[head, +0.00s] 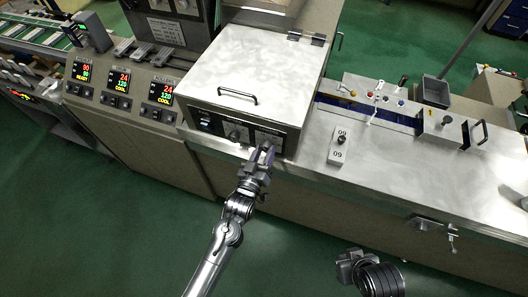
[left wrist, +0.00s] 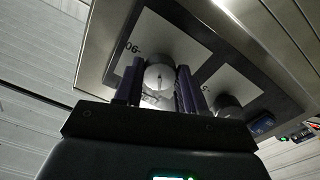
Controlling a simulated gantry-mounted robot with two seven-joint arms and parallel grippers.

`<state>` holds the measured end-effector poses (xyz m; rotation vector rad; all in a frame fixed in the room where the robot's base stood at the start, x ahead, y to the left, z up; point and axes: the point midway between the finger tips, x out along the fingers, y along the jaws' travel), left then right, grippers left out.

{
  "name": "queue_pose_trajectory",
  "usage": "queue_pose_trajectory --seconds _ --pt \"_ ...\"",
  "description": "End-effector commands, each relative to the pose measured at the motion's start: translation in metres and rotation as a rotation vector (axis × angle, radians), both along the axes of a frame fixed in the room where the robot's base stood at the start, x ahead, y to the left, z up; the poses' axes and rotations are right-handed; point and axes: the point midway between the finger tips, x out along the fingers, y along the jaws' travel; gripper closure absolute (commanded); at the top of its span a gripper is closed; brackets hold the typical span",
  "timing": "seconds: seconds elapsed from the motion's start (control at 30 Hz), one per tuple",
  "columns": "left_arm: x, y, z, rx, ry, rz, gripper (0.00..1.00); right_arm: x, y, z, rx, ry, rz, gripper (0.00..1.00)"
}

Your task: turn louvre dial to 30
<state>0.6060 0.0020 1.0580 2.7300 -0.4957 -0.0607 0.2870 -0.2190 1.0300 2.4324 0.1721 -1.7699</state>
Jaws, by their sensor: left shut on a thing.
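A pale round dial (left wrist: 158,74) with a short pointer line sits on a white scale plate in the left wrist view. The plate carries a number that looks like 90; the pointer's reading is too small to tell. My left gripper (left wrist: 158,88) has its fingers on both sides of this dial and is shut on it. In the head view my left gripper (head: 264,154) is at the right part of the steel box's front panel and hides most of the dial. My right gripper (head: 350,266) is low at the right, apart from the bench; its jaws are unclear.
A second knob (left wrist: 228,104) is beside the gripped dial, with a blue switch (left wrist: 262,124) beyond it. The steel box (head: 255,60) has a lid handle. A small plate with a knob (head: 341,141) lies on the bench to the right. Lit displays (head: 160,94) stand at left.

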Motion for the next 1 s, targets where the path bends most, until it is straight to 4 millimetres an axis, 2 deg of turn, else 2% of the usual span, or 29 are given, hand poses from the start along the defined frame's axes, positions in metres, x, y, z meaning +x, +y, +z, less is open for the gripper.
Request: queue_pose_trajectory --seconds 0.07,0.1,0.23,0.53,0.67,1.0 --pt "0.000 0.000 0.000 0.000 0.000 0.000 0.91 0.000 0.000 0.000 0.000 0.000 0.000 1.00" --pt "0.000 0.000 0.000 0.001 0.000 0.000 0.56 0.000 0.000 0.000 0.000 0.000 0.000 1.00" --pt "0.000 0.000 0.000 0.001 0.000 0.000 0.36 0.000 0.000 0.000 0.001 0.000 -0.001 1.00" --pt "-0.001 0.000 0.000 0.001 0.000 0.000 0.35 0.000 0.001 0.000 0.005 0.000 -0.004 1.00" --pt "-0.007 0.003 -0.001 0.001 0.001 0.001 0.35 0.000 0.001 0.000 0.007 0.000 -0.004 1.00" --pt "-0.057 0.021 -0.003 0.003 0.001 -0.001 0.35 0.000 0.001 -0.003 0.005 0.000 -0.004 1.00"
